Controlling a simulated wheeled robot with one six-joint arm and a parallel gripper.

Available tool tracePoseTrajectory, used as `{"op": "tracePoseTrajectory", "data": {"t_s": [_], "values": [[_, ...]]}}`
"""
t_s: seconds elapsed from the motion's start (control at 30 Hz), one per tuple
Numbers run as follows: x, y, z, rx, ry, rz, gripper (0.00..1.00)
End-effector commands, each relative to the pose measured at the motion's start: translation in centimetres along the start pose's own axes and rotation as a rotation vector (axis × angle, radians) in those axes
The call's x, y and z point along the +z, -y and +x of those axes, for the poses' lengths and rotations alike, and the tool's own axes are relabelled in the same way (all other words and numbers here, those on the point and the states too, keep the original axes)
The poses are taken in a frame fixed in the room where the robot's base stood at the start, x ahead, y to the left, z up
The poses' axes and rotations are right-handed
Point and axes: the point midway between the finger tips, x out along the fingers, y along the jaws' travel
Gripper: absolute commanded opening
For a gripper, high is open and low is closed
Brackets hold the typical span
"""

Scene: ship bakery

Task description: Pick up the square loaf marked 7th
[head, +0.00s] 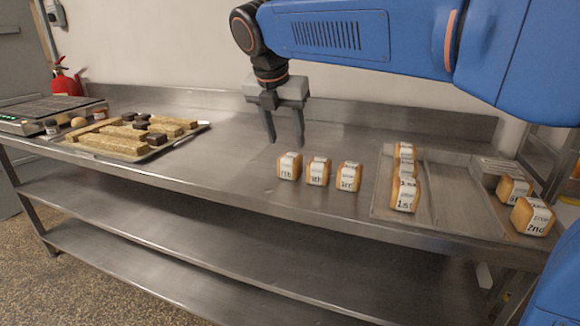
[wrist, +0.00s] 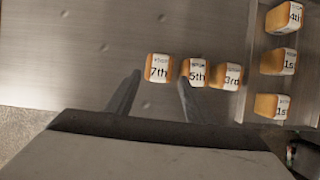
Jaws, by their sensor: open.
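The square loaf marked 7th (wrist: 159,67) is a small golden-brown block with a white label. It is the leftmost of a row of three on the steel table, and it also shows in the head view (head: 289,167). My gripper (head: 287,142) is open and empty, pointing down, above and apart from the loaf. In the wrist view its fingertips (wrist: 160,78) appear on either side of the 7th loaf, the right one near the gap to the loaf marked 5th (wrist: 194,72). The loaf marked 3rd (wrist: 226,76) is at the row's right end.
A steel tray (head: 435,215) to the right holds several labelled loaves. A loaf marked 2nd (head: 532,216) sits at the far right. A tray of baked bars (head: 125,146) lies at the left. The table between it and the row is clear.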

Motion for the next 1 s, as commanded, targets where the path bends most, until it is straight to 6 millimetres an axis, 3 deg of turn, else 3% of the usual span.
{"op": "tracePoseTrajectory", "data": {"t_s": [0.2,0.47,0.73,1.0], "values": [[0.0,0.0,3.3,-0.001,-0.001,0.001,0.48],[-0.1,0.0,4.8,0.0,0.0,0.001,0.48],[-0.3,-0.1,8.3,-0.001,-0.001,0.002,0.48],[-0.3,-0.1,9.5,0.0,0.0,0.002,0.48]]}}
